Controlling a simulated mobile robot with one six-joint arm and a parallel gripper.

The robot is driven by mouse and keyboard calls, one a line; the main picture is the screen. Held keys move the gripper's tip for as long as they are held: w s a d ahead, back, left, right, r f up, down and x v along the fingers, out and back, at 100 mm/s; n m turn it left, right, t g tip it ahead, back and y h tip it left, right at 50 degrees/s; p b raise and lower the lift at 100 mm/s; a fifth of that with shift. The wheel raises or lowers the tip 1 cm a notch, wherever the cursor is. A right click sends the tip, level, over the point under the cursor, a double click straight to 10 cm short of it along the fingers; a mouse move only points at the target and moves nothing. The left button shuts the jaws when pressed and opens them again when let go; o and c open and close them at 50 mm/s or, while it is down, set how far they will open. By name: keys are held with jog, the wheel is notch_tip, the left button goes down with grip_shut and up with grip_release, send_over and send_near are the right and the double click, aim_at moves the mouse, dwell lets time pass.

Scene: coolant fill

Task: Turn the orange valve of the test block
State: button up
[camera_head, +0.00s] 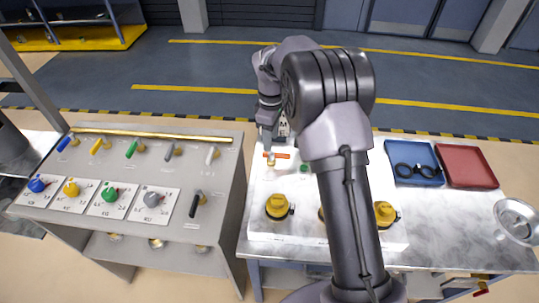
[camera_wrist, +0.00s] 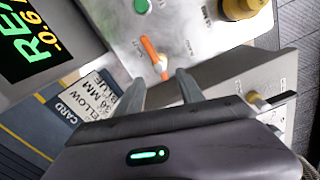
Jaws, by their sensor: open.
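The orange valve (camera_head: 283,155) is a thin orange lever near the back left of the test block's pale top (camera_head: 262,228). In the wrist view the orange valve (camera_wrist: 149,48) runs slantwise, with a brass-coloured part at its lower end. My gripper (camera_wrist: 161,78) is open, with its two fingers spread apart and nothing between them. The lever's lower end lies just beyond and between the fingertips in the picture; I cannot tell the remaining gap. In the head view my gripper (camera_head: 269,152) points down at the valve and hides part of it.
A green button (camera_wrist: 141,6) and yellow knobs (camera_head: 277,206) stand on the block. A card (camera_wrist: 88,108) and a lit display (camera_wrist: 32,40) are close by. A panel (camera_head: 222,170) with coloured levers stands left. Blue (camera_head: 398,147) and red (camera_head: 466,152) trays lie right.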

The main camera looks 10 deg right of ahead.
aim_at(271, 153)
notch_tip(271, 153, down, 8)
jog(key=shift+f+b, duration=0.25)
jog(key=shift+b, duration=0.7)
grip_shut()
